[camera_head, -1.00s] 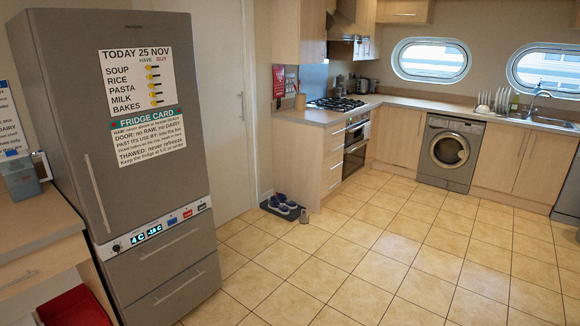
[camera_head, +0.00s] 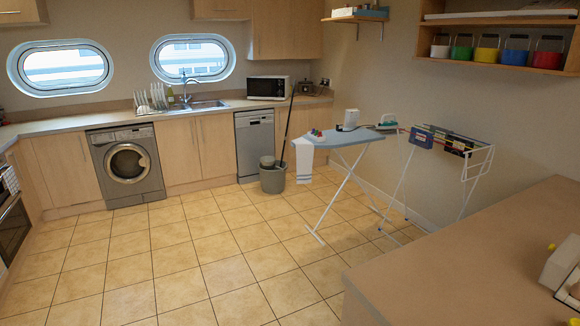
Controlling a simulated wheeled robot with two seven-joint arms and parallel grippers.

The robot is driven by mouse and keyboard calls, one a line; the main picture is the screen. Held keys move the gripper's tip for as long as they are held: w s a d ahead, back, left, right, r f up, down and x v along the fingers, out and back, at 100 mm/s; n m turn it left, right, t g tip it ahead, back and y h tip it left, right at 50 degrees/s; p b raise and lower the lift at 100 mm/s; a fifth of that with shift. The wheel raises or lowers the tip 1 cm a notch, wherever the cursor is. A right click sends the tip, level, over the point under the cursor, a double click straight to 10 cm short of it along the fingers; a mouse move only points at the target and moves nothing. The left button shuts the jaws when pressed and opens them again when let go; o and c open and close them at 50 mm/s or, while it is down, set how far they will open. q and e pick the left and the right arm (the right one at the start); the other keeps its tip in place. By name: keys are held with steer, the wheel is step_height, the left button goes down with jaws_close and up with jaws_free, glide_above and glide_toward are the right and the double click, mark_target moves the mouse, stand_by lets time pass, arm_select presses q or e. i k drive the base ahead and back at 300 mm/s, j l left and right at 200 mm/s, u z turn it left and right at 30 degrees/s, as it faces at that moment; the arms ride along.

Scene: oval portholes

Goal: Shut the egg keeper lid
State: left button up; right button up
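No egg keeper or lid can be made out in the head view. A pale cream object with a yellow knob (camera_head: 565,268) is cut off by the right edge, on the near worktop; I cannot tell what it is. Neither of my grippers shows in this view.
The tiled floor (camera_head: 200,250) is clear in the middle. An ironing board (camera_head: 345,138), a drying rack (camera_head: 470,165) and a grey mop bucket (camera_head: 272,178) stand on the right. A brown worktop (camera_head: 480,260) fills the near right. The washing machine (camera_head: 127,165) stands under the far counter.

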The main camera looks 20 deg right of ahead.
mark_target(556, 256)
steer(key=i+z, duration=0.25)
steer(key=z, duration=0.2)
steer(key=i+j+z, duration=0.15)
steer(key=z, duration=0.25)
steer(key=i+j+z, duration=0.2)
steer(key=z, duration=0.25)
steer(key=i+j+z, duration=0.25)
steer(key=z, duration=0.2)
steer(key=i+j+z, duration=0.15)
steer(key=j+z, duration=0.3)
steer(key=i+j+z, duration=0.1)
steer(key=j+z, duration=0.15)
steer(key=z, duration=0.15)
steer(key=i+j+z, duration=0.1)
steer(key=j+z, duration=0.3)
steer(key=i+j+z, duration=0.1)
steer(key=j+z, duration=0.3)
steer(key=l, duration=0.1)
